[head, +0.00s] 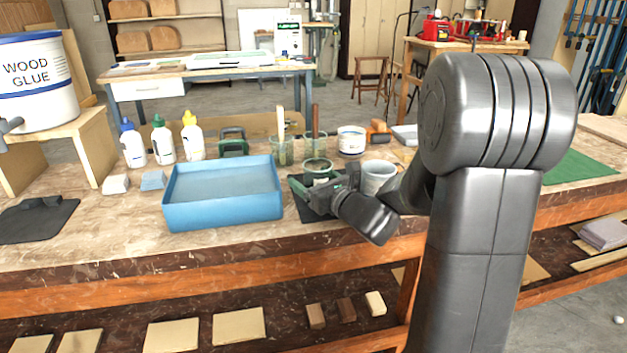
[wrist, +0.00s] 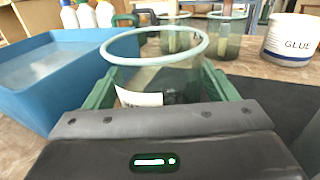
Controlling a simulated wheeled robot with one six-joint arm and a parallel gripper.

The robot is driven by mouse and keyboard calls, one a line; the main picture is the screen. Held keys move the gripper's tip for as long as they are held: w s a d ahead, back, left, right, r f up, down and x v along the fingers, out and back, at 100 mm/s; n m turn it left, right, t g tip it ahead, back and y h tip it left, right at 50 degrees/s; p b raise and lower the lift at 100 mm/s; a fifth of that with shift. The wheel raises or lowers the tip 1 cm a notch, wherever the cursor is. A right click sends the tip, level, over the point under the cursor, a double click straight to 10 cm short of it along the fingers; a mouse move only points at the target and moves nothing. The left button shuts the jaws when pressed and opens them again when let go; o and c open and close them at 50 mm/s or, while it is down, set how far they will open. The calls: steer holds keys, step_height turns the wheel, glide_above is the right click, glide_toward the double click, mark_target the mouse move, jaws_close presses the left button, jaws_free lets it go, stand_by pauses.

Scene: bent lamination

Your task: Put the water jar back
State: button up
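The water jar, a clear greenish glass with a pale rim and a white label, is at my gripper in the head view (head: 318,176). It fills the middle of the wrist view (wrist: 160,75). My gripper (head: 322,184) comes in low from the right. Its green fingers (wrist: 163,92) lie against both sides of the jar, shut on it. The jar looks upright over a dark mat (head: 308,212). Its base is hidden, so I cannot tell whether it touches the mat.
A blue tub (head: 222,212) stands close on the left. Behind the jar are two more glass jars (head: 283,152) holding tools, and a white glue tub (head: 351,141). A grey-white cup (head: 378,178) is just right. Several glue bottles (head: 163,143) stand at the back left.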

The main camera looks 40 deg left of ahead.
steer(key=shift+r, duration=0.25)
steer(key=p+v, duration=0.1)
steer(key=v, duration=1.1)
steer(key=shift+f, duration=0.1)
